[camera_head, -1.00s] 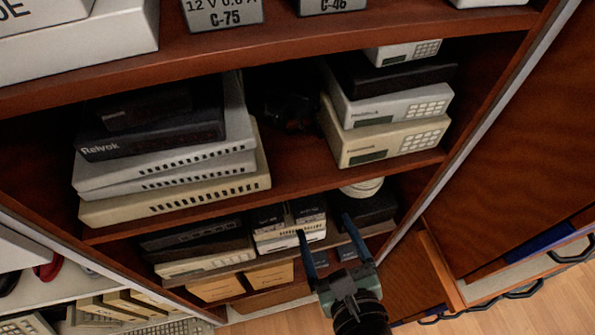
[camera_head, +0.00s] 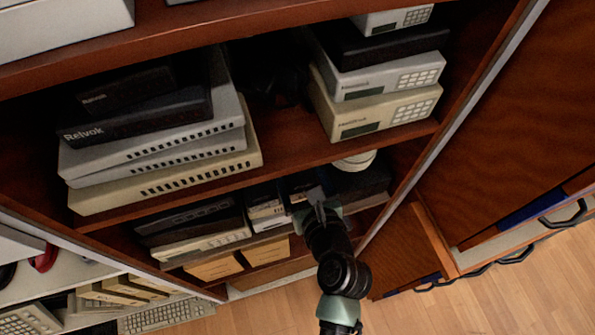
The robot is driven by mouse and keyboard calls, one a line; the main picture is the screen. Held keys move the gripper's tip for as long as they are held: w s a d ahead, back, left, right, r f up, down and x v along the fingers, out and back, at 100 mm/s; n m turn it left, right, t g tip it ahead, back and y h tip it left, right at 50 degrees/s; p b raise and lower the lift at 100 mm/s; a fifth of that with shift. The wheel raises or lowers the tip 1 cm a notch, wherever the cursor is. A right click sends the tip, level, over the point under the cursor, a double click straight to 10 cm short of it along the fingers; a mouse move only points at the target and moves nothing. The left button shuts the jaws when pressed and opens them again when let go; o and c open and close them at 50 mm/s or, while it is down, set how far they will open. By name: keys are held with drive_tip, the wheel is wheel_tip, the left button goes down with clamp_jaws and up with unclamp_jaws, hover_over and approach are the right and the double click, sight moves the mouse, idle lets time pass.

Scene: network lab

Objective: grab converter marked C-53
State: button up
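No label C-53 can be read in view. Small dark-topped boxes that look like converters, one on the left (camera_head: 263,193) and one on the right (camera_head: 298,183), sit on the lower shelf. Their markings are too small to read. My gripper (camera_head: 317,192) reaches in at the front of this shelf, by the right-hand small box. My wrist hides part of the gripper and the shelf behind it. I cannot tell how far apart the fingers are or whether they touch a box.
The middle shelf (camera_head: 290,160) overhangs the lower boxes and carries stacked devices (camera_head: 165,160) and keypad units (camera_head: 385,110). A dark box (camera_head: 362,182) with a white round thing (camera_head: 354,160) stands right of my gripper. Cardboard boxes (camera_head: 266,250) lie below.

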drive_tip(key=shift+x, duration=0.75)
drive_tip(key=shift+r, duration=0.1)
drive_tip(key=c, duration=1.3)
